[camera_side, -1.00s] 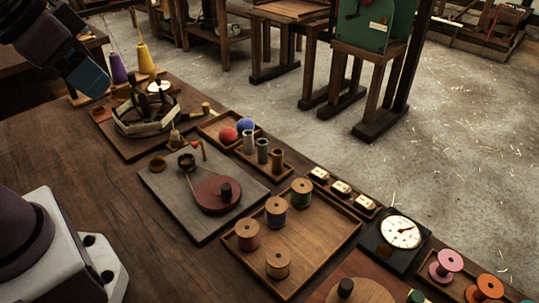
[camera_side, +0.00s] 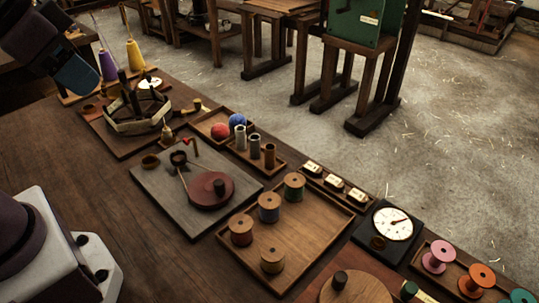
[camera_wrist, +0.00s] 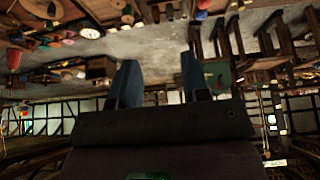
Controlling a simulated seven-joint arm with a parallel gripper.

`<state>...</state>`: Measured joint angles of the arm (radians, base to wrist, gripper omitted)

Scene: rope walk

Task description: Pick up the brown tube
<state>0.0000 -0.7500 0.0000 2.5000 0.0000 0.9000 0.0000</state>
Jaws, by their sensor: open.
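The brown tube (camera_side: 269,155) stands upright in a small wooden tray (camera_side: 252,160), at the near right end of a row with a pale tube (camera_side: 240,137) and a grey tube (camera_side: 255,145). My gripper (camera_side: 80,78) is at the upper left of the side view, far from the brown tube and apart from it. In the wrist view my gripper (camera_wrist: 158,62) shows two blue fingers spread wide with nothing between them. I cannot make out the brown tube in the wrist view.
Red and blue balls (camera_side: 229,127) lie in a tray behind the tubes. A slate board with a red disc (camera_side: 205,190) and a spool tray (camera_side: 306,238) are in front. A dial (camera_side: 393,224) is at right. Cones of yarn (camera_side: 134,54) stand near my gripper. Bare table lies at left.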

